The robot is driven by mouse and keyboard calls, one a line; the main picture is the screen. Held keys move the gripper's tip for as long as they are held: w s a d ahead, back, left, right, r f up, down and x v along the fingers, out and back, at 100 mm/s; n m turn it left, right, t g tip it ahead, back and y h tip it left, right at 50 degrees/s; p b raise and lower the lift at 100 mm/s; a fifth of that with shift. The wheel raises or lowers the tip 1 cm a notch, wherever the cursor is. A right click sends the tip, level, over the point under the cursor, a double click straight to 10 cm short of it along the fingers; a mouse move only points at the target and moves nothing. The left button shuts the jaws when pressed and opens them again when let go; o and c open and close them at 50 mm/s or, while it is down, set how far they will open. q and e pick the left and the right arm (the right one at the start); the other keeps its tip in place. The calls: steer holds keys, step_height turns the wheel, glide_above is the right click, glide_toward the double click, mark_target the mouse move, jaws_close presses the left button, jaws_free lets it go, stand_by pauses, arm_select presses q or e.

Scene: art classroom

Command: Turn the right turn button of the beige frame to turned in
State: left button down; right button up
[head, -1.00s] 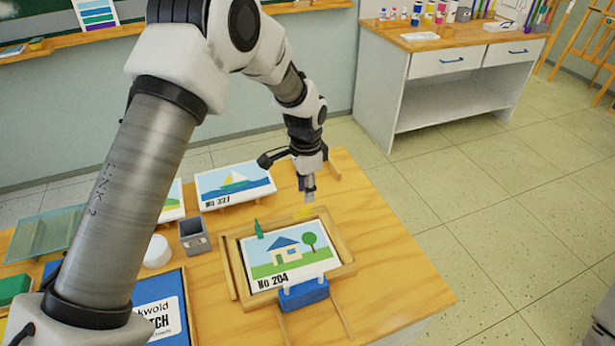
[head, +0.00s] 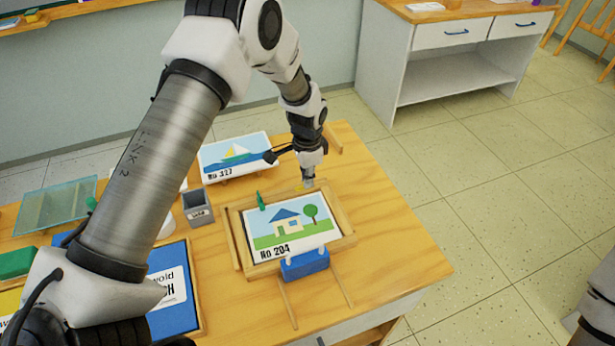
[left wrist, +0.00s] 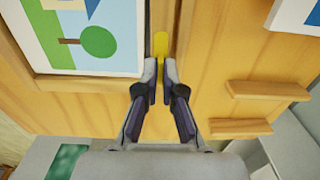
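The beige frame (head: 348,239) lies on the wooden table around a house picture (head: 290,226) marked No 204. A yellow turn button (left wrist: 160,44) sits on its back rail, in line with the rail. My left gripper (left wrist: 160,72) is at this button, its two fingers close together with the button between their tips. In the head view my left gripper (head: 308,184) points down at the back rail and hides the button. A slim green piece (head: 261,201) is at the frame's back left, reaching over the picture's corner. My right gripper is out of view.
A blue block (head: 304,264) stands at the frame's front edge. The table's right side (head: 400,262) is clear.

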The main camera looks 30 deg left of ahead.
arm_select(q)
steer(key=shift+n, duration=0.5)
steer(key=n+p, duration=0.1)
steer(key=n, duration=0.2)
steer(key=shift+n+p, duration=0.3)
steer(key=shift+n, duration=0.1)
steer(key=n+p, duration=0.1)
steer(key=n, duration=0.5)
steer(key=n+p, duration=0.1)
steer(key=n, duration=0.2)
steer(key=shift+n, duration=0.4)
steer(key=shift+f+n+p, duration=0.1)
steer(key=shift+n+p, duration=0.2)
steer(key=shift+n, duration=1.3)
steer(key=c, duration=1.3)
jaws_free()
steer(key=shift+w, duration=0.1)
